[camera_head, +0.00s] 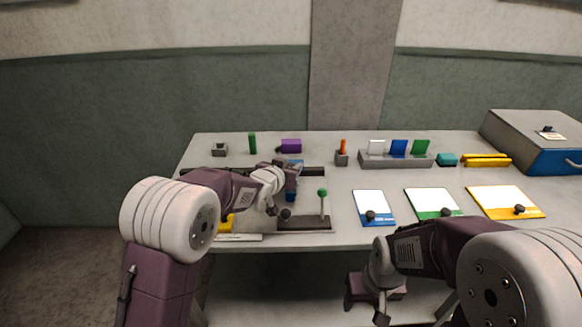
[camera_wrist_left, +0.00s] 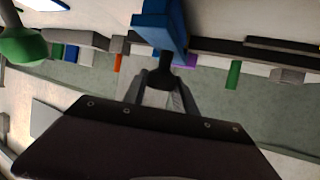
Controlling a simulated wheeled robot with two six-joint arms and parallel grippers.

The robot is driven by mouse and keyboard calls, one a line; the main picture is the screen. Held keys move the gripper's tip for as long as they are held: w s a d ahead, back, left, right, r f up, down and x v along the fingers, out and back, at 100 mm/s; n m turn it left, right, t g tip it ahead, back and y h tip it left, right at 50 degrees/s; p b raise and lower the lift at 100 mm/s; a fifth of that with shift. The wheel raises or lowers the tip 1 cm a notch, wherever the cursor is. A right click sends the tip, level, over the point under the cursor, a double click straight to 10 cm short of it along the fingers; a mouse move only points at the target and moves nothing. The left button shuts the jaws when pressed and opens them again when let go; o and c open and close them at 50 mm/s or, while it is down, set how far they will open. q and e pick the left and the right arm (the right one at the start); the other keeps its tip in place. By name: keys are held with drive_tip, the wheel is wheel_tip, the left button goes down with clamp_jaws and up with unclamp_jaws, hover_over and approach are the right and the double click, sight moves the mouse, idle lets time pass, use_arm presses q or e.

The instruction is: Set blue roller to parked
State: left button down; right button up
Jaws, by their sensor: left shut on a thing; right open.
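The blue roller (camera_wrist_left: 160,22) shows in the left wrist view as an upright blue block across a dark rail (camera_wrist_left: 235,47), with a dark round knob (camera_wrist_left: 160,75) on its near side. My left gripper (camera_wrist_left: 160,88) is shut on that knob. In the head view the blue roller (camera_head: 291,195) is partly hidden behind my left gripper (camera_head: 282,208). The dark rail (camera_head: 314,171) runs behind it, partly covered by my left arm. No parked mark can be made out. My right gripper (camera_head: 368,296) is open and empty, low in front of the table's edge.
A green-knobbed lever (camera_head: 322,193) stands on a dark base just right of my left gripper. Blue, green and yellow framed plates (camera_head: 433,202) lie to the right. A grey rack (camera_head: 395,160) with coloured cards stands behind them. A grey box (camera_head: 540,137) is at the far right.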

use_arm(q)
drive_tip(key=c, duration=1)
unclamp_jaws()
drive_tip(key=shift+a, duration=0.1)
drive_tip(key=v, duration=0.9)
